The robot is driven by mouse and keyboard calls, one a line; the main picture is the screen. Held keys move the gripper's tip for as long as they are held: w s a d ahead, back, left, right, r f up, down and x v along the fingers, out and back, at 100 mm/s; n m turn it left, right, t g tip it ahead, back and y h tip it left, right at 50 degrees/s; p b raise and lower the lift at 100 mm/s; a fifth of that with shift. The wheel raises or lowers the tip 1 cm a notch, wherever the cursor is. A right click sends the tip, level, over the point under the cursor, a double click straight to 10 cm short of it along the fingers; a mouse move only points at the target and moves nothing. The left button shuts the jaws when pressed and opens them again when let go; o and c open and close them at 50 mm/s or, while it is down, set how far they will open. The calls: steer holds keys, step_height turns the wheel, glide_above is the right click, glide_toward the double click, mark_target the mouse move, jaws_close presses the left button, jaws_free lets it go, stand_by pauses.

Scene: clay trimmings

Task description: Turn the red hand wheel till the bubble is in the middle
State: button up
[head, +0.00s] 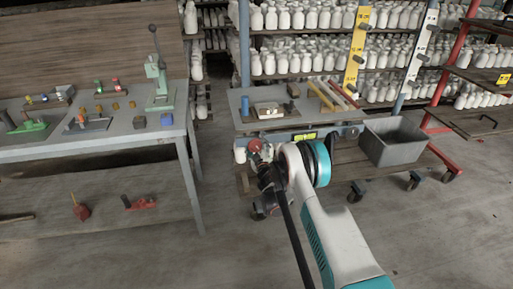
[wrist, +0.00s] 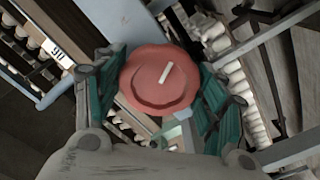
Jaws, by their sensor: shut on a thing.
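The red hand wheel (wrist: 160,78) is a round red disc with a pale raised mark, seen face-on in the wrist view. My gripper (wrist: 157,92) has its two teal-padded fingers on either side of the wheel, shut on its rim. In the head view the wheel (head: 255,145) shows as a small red disc at the front left of a cart, with my gripper (head: 262,160) at it, partly hidden by my arm. A yellow-green strip (head: 304,136) on the cart's front edge may be the level; it is too small to show a bubble.
A workbench (head: 60,150) with tools is at the left. Shelves of white bottles (head: 290,62) stand behind. The front floor is clear.

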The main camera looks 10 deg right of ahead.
steer(key=o, duration=1.1)
steer(key=shift+c, duration=0.2)
steer(key=shift+s, duration=0.1)
steer(key=s, duration=0.7)
steer(key=shift+s, duration=0.15)
steer(key=shift+r, duration=0.1)
